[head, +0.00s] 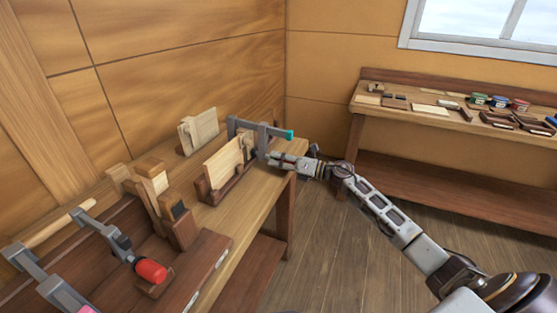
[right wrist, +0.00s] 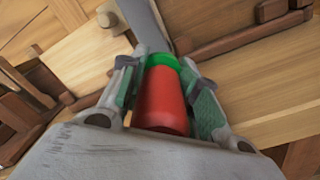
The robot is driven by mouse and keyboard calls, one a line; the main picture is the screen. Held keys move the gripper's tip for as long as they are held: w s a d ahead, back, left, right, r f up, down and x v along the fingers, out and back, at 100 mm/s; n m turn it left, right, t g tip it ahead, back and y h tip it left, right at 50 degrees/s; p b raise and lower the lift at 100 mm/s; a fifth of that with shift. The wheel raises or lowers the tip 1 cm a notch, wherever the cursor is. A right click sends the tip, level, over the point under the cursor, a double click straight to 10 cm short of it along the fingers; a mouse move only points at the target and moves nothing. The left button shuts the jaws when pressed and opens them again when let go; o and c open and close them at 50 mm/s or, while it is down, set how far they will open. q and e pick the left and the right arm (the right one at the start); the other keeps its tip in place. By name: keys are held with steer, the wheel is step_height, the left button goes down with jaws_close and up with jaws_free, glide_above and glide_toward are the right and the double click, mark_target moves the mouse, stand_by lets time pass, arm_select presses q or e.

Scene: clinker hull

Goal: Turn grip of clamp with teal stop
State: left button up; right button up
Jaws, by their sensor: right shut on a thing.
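The clamp with the teal stop (head: 290,135) stands at the far end of the workbench in the head view. Its grey bar (head: 262,128) runs sideways above the bench top. My right gripper (head: 272,157) reaches in from the right, just below the bar. In the right wrist view, my right gripper (right wrist: 167,64) is shut on a red grip (right wrist: 161,103) with a bright green band (right wrist: 163,61) at its far end. A finger lies on each side of the grip. In the head view the grip is hidden behind my gripper. My left gripper is not in view.
A second clamp with a red grip (head: 150,270) and a pink stop (head: 87,310) lies at the near left. Wooden holders with boards (head: 223,166) stand near the gripper. A back bench (head: 430,112) holds small tools and tins. Open floor lies right of the workbench.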

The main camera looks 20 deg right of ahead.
mark_target(295, 165)
stand_by(0.3)
steer(key=o, duration=1.1)
steer(key=shift+c, duration=0.2)
steer(key=shift+f, duration=0.15)
steer(key=shift+s, duration=0.1)
steer(key=shift+s+d+f, duration=0.15)
steer(key=shift+s+d, duration=0.3)
steer(key=shift+v, duration=2.75)
steer(key=shift+s+d+r, duration=0.4)
steer(key=shift+d+r, duration=0.05)
